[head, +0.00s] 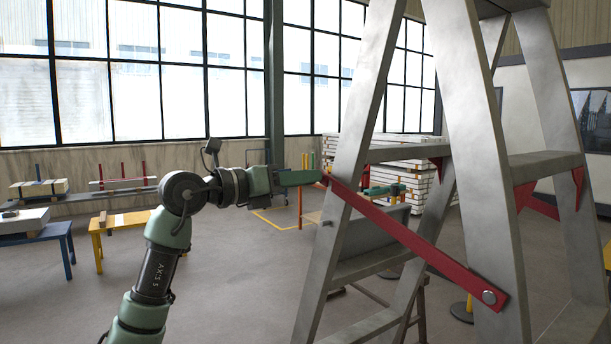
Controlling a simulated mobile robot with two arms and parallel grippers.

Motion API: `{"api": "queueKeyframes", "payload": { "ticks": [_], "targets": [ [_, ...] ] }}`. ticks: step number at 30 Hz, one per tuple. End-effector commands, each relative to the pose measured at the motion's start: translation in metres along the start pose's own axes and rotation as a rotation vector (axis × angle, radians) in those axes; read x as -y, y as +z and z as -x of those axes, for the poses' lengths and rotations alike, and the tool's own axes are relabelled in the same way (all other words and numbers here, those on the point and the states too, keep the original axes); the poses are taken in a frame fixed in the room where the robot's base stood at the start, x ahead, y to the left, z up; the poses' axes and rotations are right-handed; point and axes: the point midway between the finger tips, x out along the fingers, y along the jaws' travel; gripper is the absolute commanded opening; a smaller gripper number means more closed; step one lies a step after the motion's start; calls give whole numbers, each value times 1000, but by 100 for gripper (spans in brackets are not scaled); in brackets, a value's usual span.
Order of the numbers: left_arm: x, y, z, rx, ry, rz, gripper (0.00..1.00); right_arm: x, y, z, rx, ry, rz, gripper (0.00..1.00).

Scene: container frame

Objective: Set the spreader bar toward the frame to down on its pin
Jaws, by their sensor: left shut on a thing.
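The spreader bar (412,237) is a flat red bar on the near side of a grey metal stepladder frame (468,130). Its lower right end is bolted to the right leg by a round silver pivot (488,297). The bar slopes up to the left across the gap to the left leg (352,150). My left gripper (318,178) is shut on the bar's upper left end, beside that leg. A small stub that looks like the pin (326,223) shows on the left leg, below the held end and apart from the bar. My right gripper is not in view.
A yellow table (112,221) and a blue table (40,236) stand at the left. Stacked white boards (432,160) and a green item (380,190) are behind the frame. The floor (235,290) left of the frame is clear.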

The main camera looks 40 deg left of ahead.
Motion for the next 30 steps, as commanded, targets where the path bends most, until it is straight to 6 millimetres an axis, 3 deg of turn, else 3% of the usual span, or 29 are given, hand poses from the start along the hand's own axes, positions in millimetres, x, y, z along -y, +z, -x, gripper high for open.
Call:
{"api": "queueKeyframes", "payload": {
  "ticks": [1, 9, 13, 23, 24, 26, 30],
  "targets": [
    [-13, -25, 0, -4, 2, 36, 0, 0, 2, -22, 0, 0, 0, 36],
    [-40, -80, 0, -1, 1, 216, 0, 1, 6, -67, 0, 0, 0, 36],
    [-44, -90, 0, -1, 0, 260, 0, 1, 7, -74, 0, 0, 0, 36],
    [-45, -94, -1, -11, 1, 275, 0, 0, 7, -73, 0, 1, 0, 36],
    [-45, -95, -1, -13, 1, 275, 28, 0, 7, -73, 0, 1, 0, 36],
    [-45, -95, -2, -12, 1, 274, 45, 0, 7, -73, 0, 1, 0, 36],
    [-45, -93, -1, -8, 1, 273, 48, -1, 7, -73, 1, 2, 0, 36]
  ]
}}
